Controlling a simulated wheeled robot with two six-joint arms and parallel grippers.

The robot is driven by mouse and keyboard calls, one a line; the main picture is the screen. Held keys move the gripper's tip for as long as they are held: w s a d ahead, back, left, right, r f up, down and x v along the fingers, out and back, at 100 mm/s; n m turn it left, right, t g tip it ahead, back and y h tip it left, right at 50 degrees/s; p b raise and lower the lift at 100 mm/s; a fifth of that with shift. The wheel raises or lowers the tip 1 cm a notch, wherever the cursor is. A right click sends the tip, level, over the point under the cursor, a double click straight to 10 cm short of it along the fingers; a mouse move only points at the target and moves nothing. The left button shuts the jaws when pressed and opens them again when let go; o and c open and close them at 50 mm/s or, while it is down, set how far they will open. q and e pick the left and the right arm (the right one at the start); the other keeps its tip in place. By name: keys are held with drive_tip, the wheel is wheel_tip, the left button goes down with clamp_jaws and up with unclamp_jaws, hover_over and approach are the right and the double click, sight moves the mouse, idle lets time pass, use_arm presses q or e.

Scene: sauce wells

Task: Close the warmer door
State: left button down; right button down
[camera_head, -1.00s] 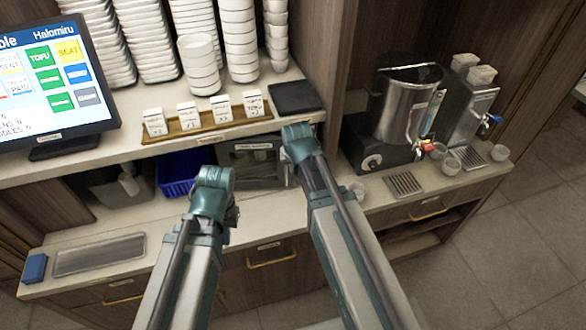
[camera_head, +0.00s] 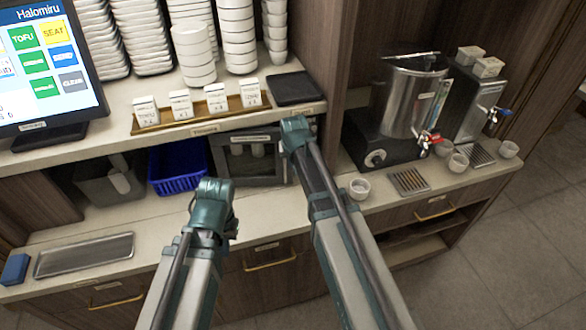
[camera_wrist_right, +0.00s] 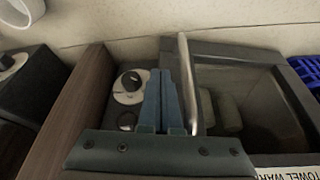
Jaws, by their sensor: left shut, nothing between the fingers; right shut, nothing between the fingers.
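The towel warmer (camera_head: 284,158) sits on the counter under the shelf, dark-framed with a glass front and pale items visible inside. In the right wrist view its door (camera_wrist_right: 240,52), part of its label and an upright metal bar handle (camera_wrist_right: 186,85) show. My right gripper (camera_wrist_right: 166,88) is shut and empty, between the handle and the knobs (camera_wrist_right: 130,85), close beside the handle; contact cannot be told. In the head view my right arm hides part of the warmer's right side. My left gripper (camera_head: 226,230) is shut, low in front of the counter, its fingertips mostly hidden. Whether the door is slightly ajar is unclear.
A blue basket (camera_head: 178,168) stands left of the warmer. A metal dispenser (camera_head: 408,98) and small cups (camera_head: 359,188) are to the right. The shelf (camera_head: 100,140) overhangs the warmer. A metal tray (camera_head: 84,255) lies at the counter's left; its middle front is clear.

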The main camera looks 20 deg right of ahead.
drive_tip(key=w, duration=0.3)
drive_tip(key=shift+w+d, duration=0.25)
drive_tip(key=shift+d, duration=0.15)
drive_tip(key=shift+s, duration=0.15)
